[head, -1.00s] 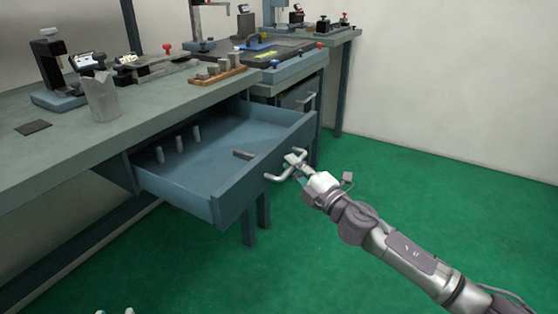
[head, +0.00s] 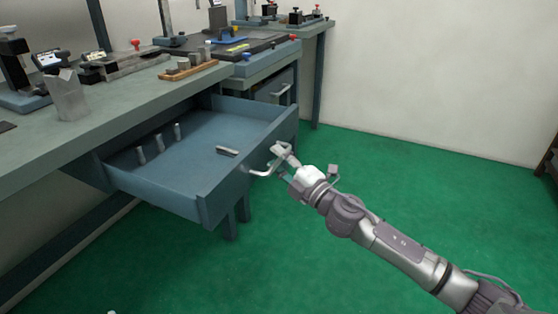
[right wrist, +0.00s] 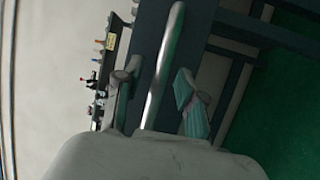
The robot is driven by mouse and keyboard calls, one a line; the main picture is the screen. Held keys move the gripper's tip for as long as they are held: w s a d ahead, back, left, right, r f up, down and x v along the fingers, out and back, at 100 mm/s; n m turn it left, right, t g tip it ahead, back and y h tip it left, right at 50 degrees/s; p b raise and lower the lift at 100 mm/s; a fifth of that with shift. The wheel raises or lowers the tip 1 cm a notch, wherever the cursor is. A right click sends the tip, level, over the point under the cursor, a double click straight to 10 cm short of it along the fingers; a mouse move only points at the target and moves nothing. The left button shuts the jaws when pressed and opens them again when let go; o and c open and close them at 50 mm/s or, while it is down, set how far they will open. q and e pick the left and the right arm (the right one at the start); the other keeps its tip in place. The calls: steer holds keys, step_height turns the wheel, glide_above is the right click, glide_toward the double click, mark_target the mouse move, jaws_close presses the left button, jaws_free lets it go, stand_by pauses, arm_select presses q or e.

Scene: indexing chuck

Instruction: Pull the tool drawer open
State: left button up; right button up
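The blue-grey tool drawer (head: 240,190) stands well out from under the bench in the head view. My right gripper (head: 282,160) is at the handle. In the right wrist view its fingers (right wrist: 157,98) are apart on either side of the bar, with gaps visible; contact is unclear. Only a pale speck at the head view's bottom edge may be my left gripper.
A second bench with a closed drawer (head: 275,88) stands behind. Green floor (head: 420,180) is open in front and to the right.

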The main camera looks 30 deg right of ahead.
steer(key=v, duration=1.2)
stand_by(0.6)
